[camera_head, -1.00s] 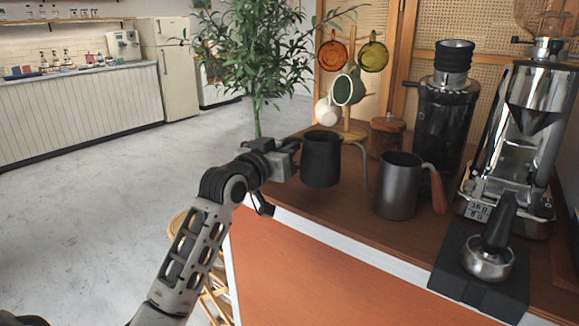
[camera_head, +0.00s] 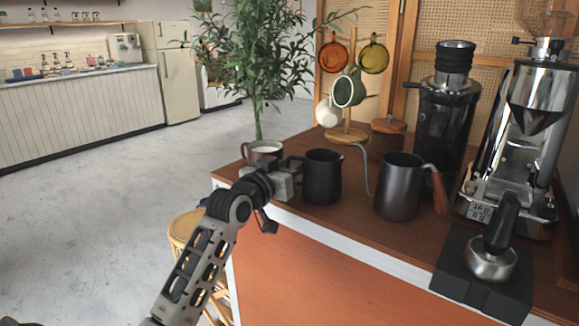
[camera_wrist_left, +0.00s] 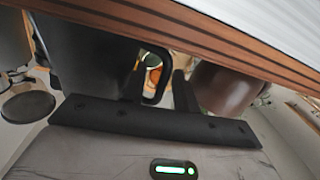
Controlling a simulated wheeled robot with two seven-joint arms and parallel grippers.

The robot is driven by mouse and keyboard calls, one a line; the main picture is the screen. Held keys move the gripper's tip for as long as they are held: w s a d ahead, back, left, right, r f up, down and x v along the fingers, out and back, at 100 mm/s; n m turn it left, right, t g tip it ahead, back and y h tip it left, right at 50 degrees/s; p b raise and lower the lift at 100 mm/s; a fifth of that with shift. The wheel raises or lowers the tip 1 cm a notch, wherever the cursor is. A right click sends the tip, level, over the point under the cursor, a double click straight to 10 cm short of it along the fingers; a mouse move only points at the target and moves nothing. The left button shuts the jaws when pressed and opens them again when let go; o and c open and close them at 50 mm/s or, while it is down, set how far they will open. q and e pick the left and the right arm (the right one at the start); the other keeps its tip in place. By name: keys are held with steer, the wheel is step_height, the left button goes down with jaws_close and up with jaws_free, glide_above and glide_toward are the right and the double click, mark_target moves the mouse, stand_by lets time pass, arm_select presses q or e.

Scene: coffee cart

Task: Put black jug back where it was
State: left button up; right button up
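The black jug (camera_head: 322,178) stands upright on the brown cart top, near its front edge, left of the grey jug. In the left wrist view the black jug (camera_wrist_left: 88,55) shows close up with its handle (camera_wrist_left: 154,78) towards the gripper. My left gripper (camera_head: 293,168) is at the handle side of the jug. Its fingers look apart, one on each side of the handle, with a gap visible beside it in the left wrist view. Whether a finger touches the handle is hard to tell. My right gripper is not in view.
A dark brown cup (camera_head: 263,151) with a pale inside stands just left of my left gripper. The grey jug (camera_head: 398,187) with a wooden handle and a thin spout is to the right. A mug tree (camera_head: 346,130), a lidded jar (camera_head: 388,137) and the coffee machines stand behind.

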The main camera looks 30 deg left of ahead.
arm_select(q)
steer(key=shift+r, duration=0.2)
steer(key=s, duration=1.2)
steer(key=s+d+f+m+g+h, duration=0.1)
steer(key=s+d+f+g, duration=0.15)
steer(key=d+f, duration=0.5)
steer(key=s+d+f+m+g+h, duration=0.15)
steer(key=s+d+f, duration=0.3)
steer(key=f, duration=0.55)
steer(key=s+d+f+g+h+p, duration=0.1)
steer(key=s+d+f+g+p, duration=0.2)
steer(key=s+d, duration=0.6)
step_height(320, 180, down, 3)
steer(key=d+m+p, duration=0.1)
steer(key=p, duration=0.2)
steer(key=shift+s+r, duration=0.15)
steer(key=shift+r, duration=0.05)
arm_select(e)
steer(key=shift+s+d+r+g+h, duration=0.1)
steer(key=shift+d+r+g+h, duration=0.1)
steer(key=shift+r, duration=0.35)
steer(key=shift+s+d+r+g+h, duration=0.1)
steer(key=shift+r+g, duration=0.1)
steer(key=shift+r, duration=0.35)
